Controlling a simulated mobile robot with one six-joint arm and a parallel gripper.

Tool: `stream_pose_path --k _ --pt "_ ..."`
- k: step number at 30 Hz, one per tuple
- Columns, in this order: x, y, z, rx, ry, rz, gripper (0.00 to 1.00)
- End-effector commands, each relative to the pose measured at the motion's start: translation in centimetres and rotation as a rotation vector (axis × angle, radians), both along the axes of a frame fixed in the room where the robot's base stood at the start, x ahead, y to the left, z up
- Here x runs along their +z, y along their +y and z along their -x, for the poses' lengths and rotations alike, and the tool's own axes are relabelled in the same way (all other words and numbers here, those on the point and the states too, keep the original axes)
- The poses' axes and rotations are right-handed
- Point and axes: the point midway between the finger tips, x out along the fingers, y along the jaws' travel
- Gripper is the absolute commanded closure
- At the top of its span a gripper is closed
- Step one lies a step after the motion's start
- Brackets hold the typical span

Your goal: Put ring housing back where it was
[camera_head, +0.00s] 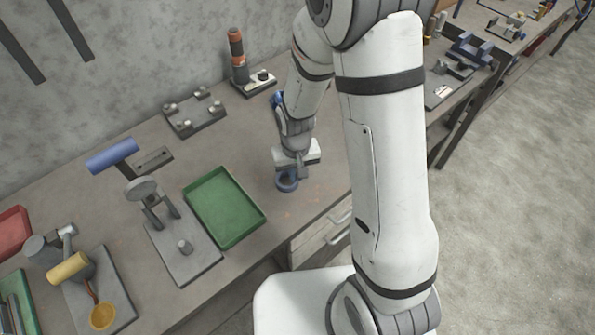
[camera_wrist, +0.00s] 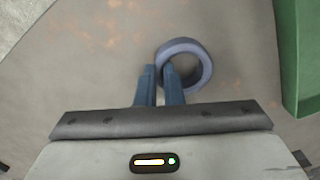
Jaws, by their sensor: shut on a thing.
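The ring housing is a blue-grey open ring (camera_head: 288,186) under my gripper (camera_head: 289,171) in the head view. It also shows in the wrist view as a ring (camera_wrist: 207,72) with its hole facing the camera. My gripper, seen in the wrist view (camera_wrist: 160,75), is shut on the ring's left wall, with one finger outside and one inside the hole. The ring is at or just above the bench top; I cannot tell whether it touches. The fingertips are partly hidden in the head view.
A green tray (camera_head: 225,207) lies just left of the ring; its edge also shows in the wrist view (camera_wrist: 303,60). A grey fixture plate (camera_head: 186,250) and a blue-headed tool (camera_head: 112,156) stand further left. A four-post plate (camera_head: 194,112) is behind. Bench around the ring is clear.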

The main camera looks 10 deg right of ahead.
Motion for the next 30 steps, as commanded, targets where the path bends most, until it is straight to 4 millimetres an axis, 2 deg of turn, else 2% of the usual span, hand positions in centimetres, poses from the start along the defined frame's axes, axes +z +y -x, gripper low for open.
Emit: stream_pose_path --k 1,2,3,10,17,21,26,30 --pt "-0.3 0.0 0.0 0.0 -0.001 0.0 1.0" --pt "-0.3 0.0 0.0 0.0 0.0 0.0 0.92" --pt "-0.2 0.0 0.0 0.0 0.0 0.0 0.89" --pt "-0.2 0.0 0.0 -0.001 0.0 0.0 0.71" --pt "-0.1 0.0 0.0 -0.001 0.0 0.0 0.71" --pt "0.6 0.0 -0.1 -0.001 -0.003 0.0 0.71" --pt "3.0 0.0 -0.2 -0.002 -0.007 -0.002 0.71" --pt "5.9 -0.1 -0.1 -0.002 -0.007 -0.002 0.71"
